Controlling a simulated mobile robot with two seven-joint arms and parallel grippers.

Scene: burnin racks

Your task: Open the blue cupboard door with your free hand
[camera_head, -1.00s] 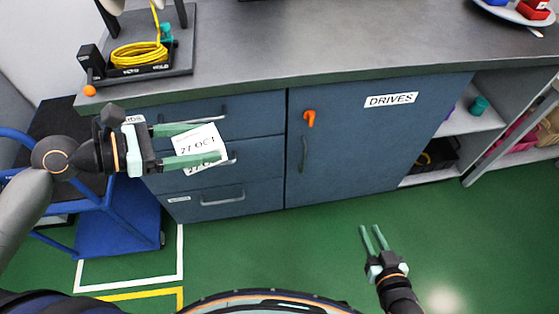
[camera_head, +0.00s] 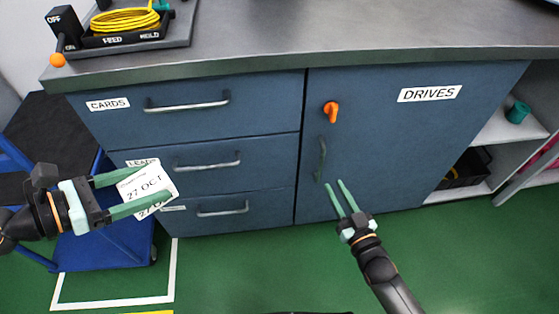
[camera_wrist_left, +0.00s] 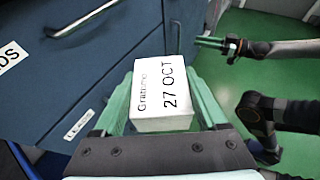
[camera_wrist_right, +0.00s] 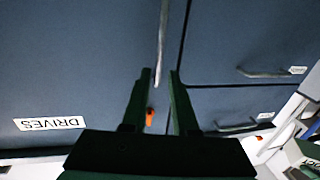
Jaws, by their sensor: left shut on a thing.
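The blue cupboard door (camera_head: 390,150) carries a DRIVES label, an orange latch (camera_head: 331,112) and a dark vertical handle (camera_head: 321,160). It is closed. My right gripper (camera_head: 341,184) is open and empty, just below and in front of the handle in the head view. In the right wrist view the handle (camera_wrist_right: 162,40) lies beyond the gap between the open fingers (camera_wrist_right: 160,78). My left gripper (camera_head: 127,191) is shut on a white box (camera_head: 147,188) marked 27 OCT; the box also shows in the left wrist view (camera_wrist_left: 162,90).
Three blue drawers with bar handles (camera_head: 187,105) stand left of the door. A grey worktop (camera_head: 280,35) runs above, with a tray of yellow cable (camera_head: 124,22). A blue cart (camera_head: 110,240) is at left, and open shelves (camera_head: 505,130) at right. Green floor (camera_head: 250,270) is clear.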

